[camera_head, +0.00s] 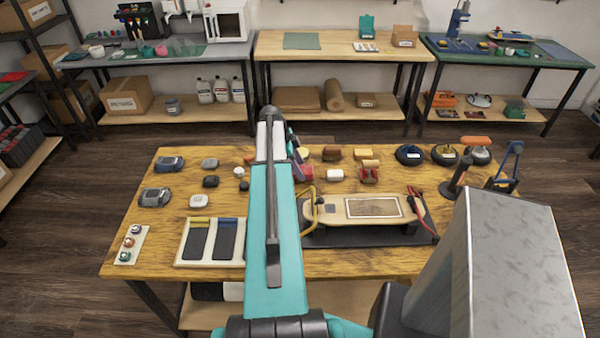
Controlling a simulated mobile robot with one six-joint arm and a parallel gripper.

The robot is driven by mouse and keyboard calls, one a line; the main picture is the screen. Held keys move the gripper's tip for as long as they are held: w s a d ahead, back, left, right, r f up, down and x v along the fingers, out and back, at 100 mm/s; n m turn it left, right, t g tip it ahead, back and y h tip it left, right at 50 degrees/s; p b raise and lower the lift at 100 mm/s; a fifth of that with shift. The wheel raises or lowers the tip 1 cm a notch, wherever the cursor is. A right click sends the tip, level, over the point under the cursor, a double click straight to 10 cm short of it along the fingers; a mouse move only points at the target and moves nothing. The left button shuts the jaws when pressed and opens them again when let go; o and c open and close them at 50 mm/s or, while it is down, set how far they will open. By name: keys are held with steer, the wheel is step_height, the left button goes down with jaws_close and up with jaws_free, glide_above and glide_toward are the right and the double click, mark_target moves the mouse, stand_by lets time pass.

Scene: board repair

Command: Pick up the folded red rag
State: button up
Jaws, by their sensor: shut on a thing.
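My gripper (296,156) is over the wooden workbench (145,222), mostly hidden behind my teal arm. It is shut on a small dark red thing (304,173), which appears to be the folded red rag. Only a part of the rag shows beside the arm, so its folds cannot be made out. I cannot tell whether it is clear of the bench top.
A board (326,211) lies on a dark stand right of my arm, with red and yellow-handled tools around it. A tray of dark pads (183,251) is on the left.

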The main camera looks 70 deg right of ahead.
steer(key=shift+r+b, duration=0.95)
steer(key=shift+r, duration=2.9)
